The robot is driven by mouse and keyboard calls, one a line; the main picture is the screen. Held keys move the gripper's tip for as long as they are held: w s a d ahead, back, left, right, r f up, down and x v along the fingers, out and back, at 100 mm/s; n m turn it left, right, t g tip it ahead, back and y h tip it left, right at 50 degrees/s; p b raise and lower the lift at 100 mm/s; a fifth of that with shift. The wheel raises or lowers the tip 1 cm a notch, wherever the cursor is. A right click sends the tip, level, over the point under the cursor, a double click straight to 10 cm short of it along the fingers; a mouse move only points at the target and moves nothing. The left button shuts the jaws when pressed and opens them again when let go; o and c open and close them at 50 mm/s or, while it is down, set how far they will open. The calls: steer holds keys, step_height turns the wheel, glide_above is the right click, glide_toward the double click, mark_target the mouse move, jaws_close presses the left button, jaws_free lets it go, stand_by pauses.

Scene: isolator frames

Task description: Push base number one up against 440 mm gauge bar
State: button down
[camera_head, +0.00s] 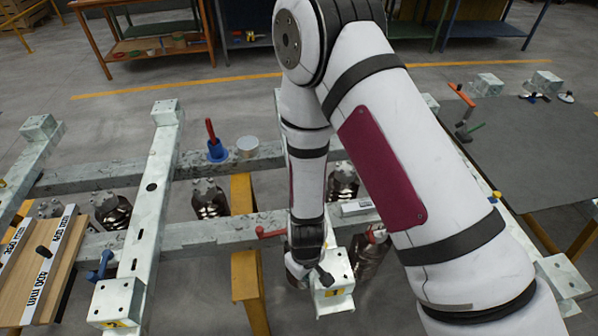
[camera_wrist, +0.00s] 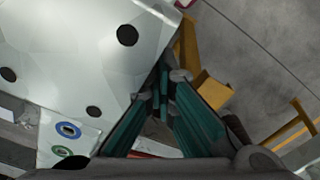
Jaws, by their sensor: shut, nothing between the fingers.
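A pale metal base (camera_head: 336,283) with a yellow label stands on the near rail, right of centre; the label's number is too small to read surely. Its holed top fills the upper left of the wrist view (camera_wrist: 75,50). My gripper (camera_head: 323,277) is shut and empty, low against or close beside this base; I cannot tell whether it touches. Its teal fingers (camera_wrist: 162,95) show at the block's edge. A long white gauge bar (camera_head: 44,275) with a black knob lies on the wooden board at left; its label seems to read 440 mm.
Another labelled base (camera_head: 117,303) stands at the lower left, on a cross beam. A short white bar (camera_head: 356,206) lies on the rail, partly behind my arm. Red-handled clamps (camera_head: 270,232) and a blue clamp (camera_head: 100,266) stick up nearby. A grey table (camera_head: 535,150) is at right.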

mark_target(324, 269)
steer(key=shift+d, duration=1.1)
steer(key=shift+w+d+p, duration=0.15)
steer(key=shift+w+d, duration=0.05)
steer(key=shift+d, duration=0.65)
steer(key=shift+w+d+p, duration=0.15)
steer(key=shift+d, duration=0.9)
steer(key=shift+w+d, duration=0.15)
steer(key=shift+d, duration=0.5)
steer(key=shift+a, duration=0.2)
steer(key=shift+a, duration=0.95)
